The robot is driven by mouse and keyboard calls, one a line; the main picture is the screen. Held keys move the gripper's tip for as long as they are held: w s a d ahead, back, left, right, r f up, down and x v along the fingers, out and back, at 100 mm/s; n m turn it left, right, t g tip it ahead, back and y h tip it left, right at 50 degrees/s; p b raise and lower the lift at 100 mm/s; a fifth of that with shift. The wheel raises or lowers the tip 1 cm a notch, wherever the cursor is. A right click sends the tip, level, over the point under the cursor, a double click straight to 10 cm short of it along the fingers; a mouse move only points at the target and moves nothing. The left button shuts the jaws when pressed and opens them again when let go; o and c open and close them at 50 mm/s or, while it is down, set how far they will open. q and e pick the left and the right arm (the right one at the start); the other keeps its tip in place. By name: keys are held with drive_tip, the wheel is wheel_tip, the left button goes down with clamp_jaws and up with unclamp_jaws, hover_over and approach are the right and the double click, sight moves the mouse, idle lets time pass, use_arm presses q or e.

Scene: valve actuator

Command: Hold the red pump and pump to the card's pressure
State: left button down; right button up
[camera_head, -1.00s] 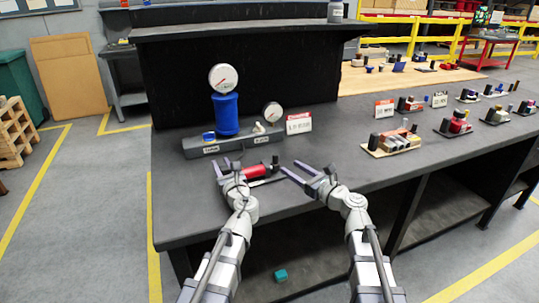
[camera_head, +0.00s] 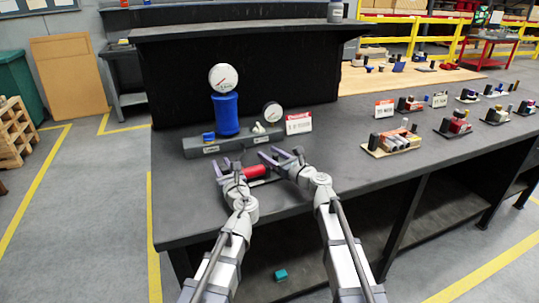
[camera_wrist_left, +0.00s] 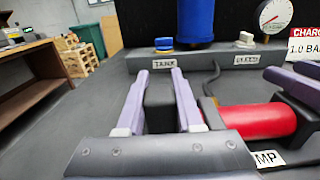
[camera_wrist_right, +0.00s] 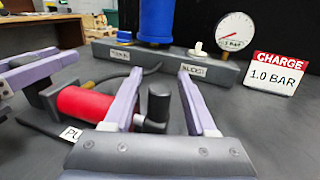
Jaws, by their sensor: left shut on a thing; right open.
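The red pump (camera_head: 256,171) lies on the bench with its PUMP label facing front. My left gripper (camera_head: 227,165) is shut on the pump's dark left end (camera_wrist_right: 40,92). My right gripper (camera_head: 269,152) is open. In the right wrist view its fingers stand either side of the pump's upright black handle (camera_wrist_right: 159,104), though contact cannot be told. The charge card (camera_wrist_right: 277,73) reads 1.0 BAR. A dial gauge (camera_wrist_right: 234,32) sits beside it; its needle points lower left, near the low end. A larger gauge (camera_head: 223,77) tops the blue tank (camera_head: 226,112).
A grey manifold (camera_head: 211,148) behind the pump carries a blue knob (camera_wrist_left: 164,44) by the TANK label and a white knob (camera_wrist_left: 245,38) by the BLEED label. A dark hose (camera_wrist_left: 212,80) runs near the pump. Several other fixtures (camera_head: 390,143) stand on the bench to the right.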

drive_tip(key=shift+w+a, duration=0.2)
clamp_jaws()
idle(0.4)
idle(1.0)
